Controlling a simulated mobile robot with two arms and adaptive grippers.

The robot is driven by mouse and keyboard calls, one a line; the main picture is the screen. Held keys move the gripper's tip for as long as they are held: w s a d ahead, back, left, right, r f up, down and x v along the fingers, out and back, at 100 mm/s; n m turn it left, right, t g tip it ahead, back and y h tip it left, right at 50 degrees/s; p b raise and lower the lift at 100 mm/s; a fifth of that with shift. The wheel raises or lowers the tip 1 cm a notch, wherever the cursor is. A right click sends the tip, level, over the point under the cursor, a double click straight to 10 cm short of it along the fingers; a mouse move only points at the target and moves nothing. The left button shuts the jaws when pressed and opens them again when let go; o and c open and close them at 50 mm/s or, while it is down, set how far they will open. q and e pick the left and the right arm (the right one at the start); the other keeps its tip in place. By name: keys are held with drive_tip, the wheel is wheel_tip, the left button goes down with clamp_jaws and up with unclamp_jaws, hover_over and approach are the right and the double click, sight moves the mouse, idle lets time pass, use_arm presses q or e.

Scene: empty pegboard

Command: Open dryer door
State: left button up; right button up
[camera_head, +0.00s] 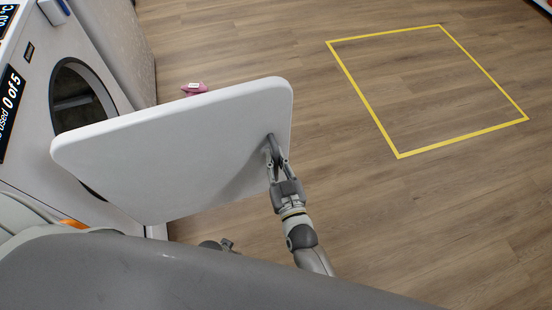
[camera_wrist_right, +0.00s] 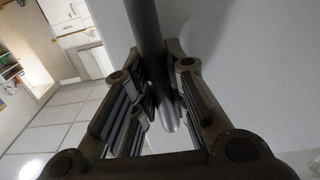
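The dryer (camera_head: 40,60) is the white machine at the left of the head view, with a dark round opening in its front. Its white door (camera_head: 190,150) stands swung out from the front, wide open, and hides part of the opening. My right gripper (camera_head: 276,160) is at the door's right edge, on the grey handle. In the right wrist view its fingers lie on both sides of the grey handle bar (camera_wrist_right: 152,50) and appear closed on it. A small dark grey part below the door may be my left gripper (camera_head: 217,245); its fingers cannot be made out.
A pink item (camera_head: 194,87) with a white label is on the floor behind the door's top edge. A yellow square outline (camera_head: 398,155) marks the wooden floor at the right. The floor right of the door is clear. Something orange (camera_head: 74,224) shows low by the dryer.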

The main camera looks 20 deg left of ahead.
drive_tip(key=o, duration=0.5)
drive_tip(key=shift+c, duration=0.2)
drive_tip(key=shift+s+d, duration=0.1)
drive_tip(key=v, duration=1.1)
drive_tip(key=shift+s+d, duration=0.2)
drive_tip(key=shift+s, duration=0.15)
